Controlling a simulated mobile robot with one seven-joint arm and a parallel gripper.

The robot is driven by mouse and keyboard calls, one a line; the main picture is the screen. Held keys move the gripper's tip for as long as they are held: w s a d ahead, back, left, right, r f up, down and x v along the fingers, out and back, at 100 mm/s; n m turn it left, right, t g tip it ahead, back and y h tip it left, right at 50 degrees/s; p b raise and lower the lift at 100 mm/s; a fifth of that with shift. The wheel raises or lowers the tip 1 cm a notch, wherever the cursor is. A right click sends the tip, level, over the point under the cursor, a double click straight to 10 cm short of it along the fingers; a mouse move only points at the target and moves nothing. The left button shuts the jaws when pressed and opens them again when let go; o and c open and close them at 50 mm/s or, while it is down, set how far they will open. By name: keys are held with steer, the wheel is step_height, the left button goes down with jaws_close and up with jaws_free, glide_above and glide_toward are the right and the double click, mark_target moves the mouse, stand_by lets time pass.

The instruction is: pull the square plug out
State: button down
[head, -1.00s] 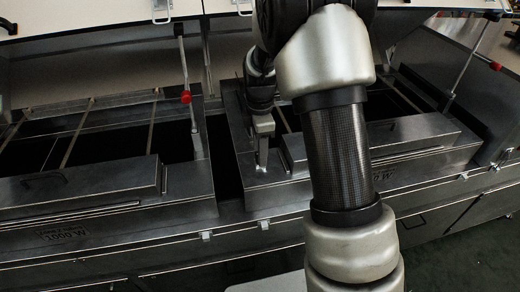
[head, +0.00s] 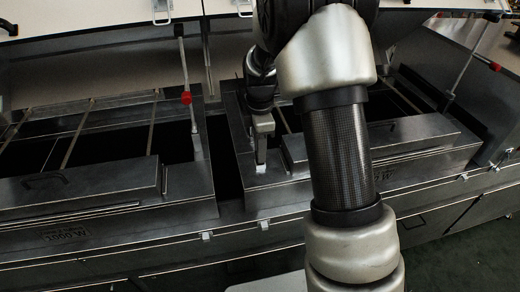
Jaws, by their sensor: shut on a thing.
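My gripper (head: 261,160) shows in the head view left of my forearm, pointing down at the metal frame of the middle dryer section. It is shut on a small pale piece at its fingertips, which I take to be the square plug (head: 260,169). The piece sits at the top surface of the frame. Its shape is too small to make out, and I cannot tell whether it is still seated or just clear of the surface.
A dark gap (head: 226,170) separates this section from the left dryer section (head: 190,190). A raised box cover (head: 410,133) lies right of my gripper, partly behind my arm. Raised lids and struts with red knobs (head: 186,98) stand behind.

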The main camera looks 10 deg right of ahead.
steer(key=shift+r+p, duration=0.4)
steer(key=shift+r, duration=0.25)
stand_by(0.5)
steer(key=shift+r+p, duration=0.45)
steer(key=shift+r, duration=0.25)
steer(key=shift+r+p, duration=1.5)
steer(key=shift+r, duration=0.75)
